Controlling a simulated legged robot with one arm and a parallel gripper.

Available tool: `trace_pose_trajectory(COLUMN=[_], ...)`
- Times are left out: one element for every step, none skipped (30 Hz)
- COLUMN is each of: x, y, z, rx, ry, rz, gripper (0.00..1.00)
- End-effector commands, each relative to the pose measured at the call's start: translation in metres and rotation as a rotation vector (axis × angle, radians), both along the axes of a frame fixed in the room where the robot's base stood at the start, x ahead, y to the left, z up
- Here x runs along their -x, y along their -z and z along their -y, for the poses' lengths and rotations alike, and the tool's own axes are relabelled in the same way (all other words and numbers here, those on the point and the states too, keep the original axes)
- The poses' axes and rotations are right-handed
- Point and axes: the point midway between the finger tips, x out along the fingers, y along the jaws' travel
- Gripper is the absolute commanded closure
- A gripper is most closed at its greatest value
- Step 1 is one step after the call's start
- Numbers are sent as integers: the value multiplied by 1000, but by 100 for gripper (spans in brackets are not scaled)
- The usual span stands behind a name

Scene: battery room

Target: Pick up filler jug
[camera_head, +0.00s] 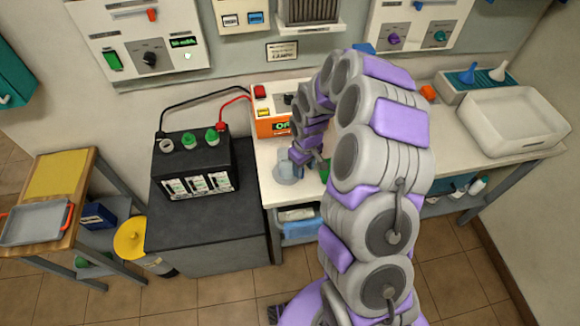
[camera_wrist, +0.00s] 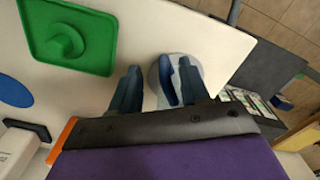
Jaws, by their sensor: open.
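The filler jug (camera_head: 285,172) looks pale and translucent, standing on the white bench near its front left corner. In the wrist view the jug (camera_wrist: 155,76) shows as a pale round shape with a blue upright part, likely its handle. My gripper (camera_head: 304,157) is at the jug's right side in the head view. In the wrist view my gripper (camera_wrist: 157,66) is open, with its two dark blue fingers apart. The blue part lies between the fingers, closer to the right one. I cannot tell whether either finger touches it. My fingers and palm hide part of the jug.
A green tray (camera_wrist: 38,42) with a green conical piece lies beside the jug. An orange charger (camera_head: 272,126) stands behind it. A black battery (camera_head: 188,160) sits on a dark stand to the left, wired to the charger. A white basin (camera_head: 505,125) is at the bench's right.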

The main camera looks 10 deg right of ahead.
Motion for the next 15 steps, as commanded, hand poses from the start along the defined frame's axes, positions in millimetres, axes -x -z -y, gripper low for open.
trace_pose_trajectory(x=[1, 1, 2, 2, 2, 2, 3, 3, 3, 2, 2, 2, 2, 2, 2], y=[8, 12, 18, 23, 28, 33, 37, 40, 43, 44, 44, 44, 44, 44, 43], z=[-2, -3, -4, -6, -7, -6, -6, -6, -6, -6, -6, -6, -6, -6, -6], rx=[0, 1, 1, 0, 0, 0, 0, 0, 1, 0, 0, 0, 0, 0, 0], ry=[-1, -1, -1, -1, -1, -1, 0, 0, 0, 0, 0, 0, 0, 0, 0], rz=[-2, -3, -3, -4, -4, -4, -4, -4, -3, -2, -2, -1, -1, -1, -1], gripper=[54, 54, 54, 54, 54, 54, 54, 54, 54, 54, 54, 54, 54, 54, 54])
